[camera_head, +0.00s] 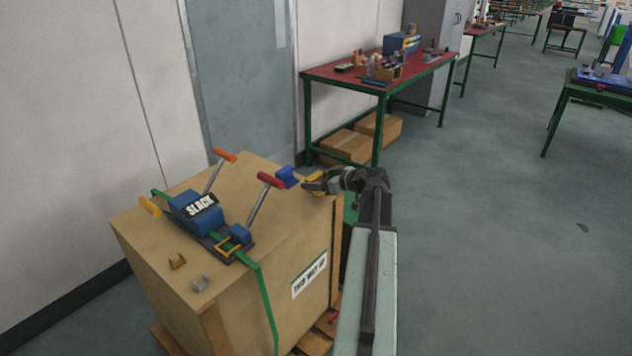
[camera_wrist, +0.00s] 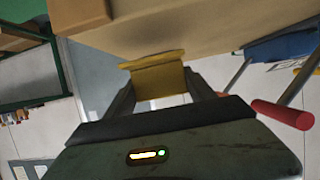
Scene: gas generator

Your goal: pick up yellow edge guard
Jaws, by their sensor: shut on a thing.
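The yellow edge guard (camera_wrist: 158,78) is between the two fingers of my gripper (camera_wrist: 160,95) in the wrist view. My gripper is shut on it. In the head view, a bit of the yellow guard (camera_head: 314,187) shows at the tip of my gripper (camera_head: 311,185), by the far right corner of the big cardboard box (camera_head: 150,250). In the wrist view the guard lies close against the cardboard; I cannot tell whether it touches.
On the box top, a blue edge guard (camera_head: 286,177) sits just left of my gripper. A strapping tool marked SLACK (camera_head: 200,207) with raised handles stands further left, near brown (camera_head: 178,261) and grey (camera_head: 200,284) clips. A red-topped table (camera_head: 330,77) stands behind.

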